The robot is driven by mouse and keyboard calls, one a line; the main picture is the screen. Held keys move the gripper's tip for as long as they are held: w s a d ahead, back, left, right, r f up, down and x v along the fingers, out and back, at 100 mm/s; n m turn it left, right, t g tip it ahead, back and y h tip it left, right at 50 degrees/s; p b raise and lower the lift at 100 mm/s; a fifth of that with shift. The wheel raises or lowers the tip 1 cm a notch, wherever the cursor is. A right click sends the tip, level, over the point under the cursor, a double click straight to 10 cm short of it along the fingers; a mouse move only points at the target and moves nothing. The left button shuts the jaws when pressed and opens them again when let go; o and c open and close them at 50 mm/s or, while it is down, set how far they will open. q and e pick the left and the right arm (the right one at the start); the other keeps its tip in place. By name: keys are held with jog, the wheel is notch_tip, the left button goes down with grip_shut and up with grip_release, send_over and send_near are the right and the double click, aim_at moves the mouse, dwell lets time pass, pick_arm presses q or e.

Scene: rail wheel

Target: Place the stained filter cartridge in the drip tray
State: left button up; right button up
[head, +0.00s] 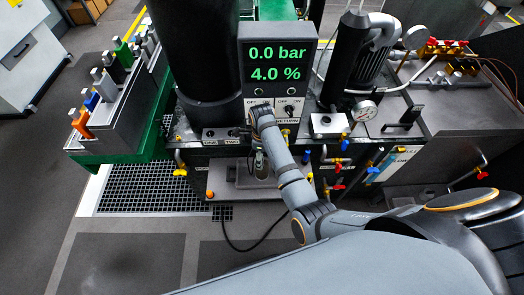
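My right arm comes in from the right and reaches to the front of the bench below the display. My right gripper (261,166) seems to be the small grey part hanging below the wrist; its fingers are too small and partly hidden, so I cannot tell whether it is open or holds anything. I cannot make out a stained filter cartridge. A shallow grey tray-like shelf (222,188) sits low at the bench front, partly behind my forearm; I cannot tell if it is the drip tray. My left gripper is not in view.
A display (277,62) reads 0.0 bar and 4.0 %. A grey rack (112,128) with several coloured-handled items stands at left over a green ledge (125,158). A black floor grate (150,190) lies below. Valves and a gauge (364,111) are at right. A black cable hangs beside my arm.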

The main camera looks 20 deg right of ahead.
jog(key=shift+r, duration=1.6)
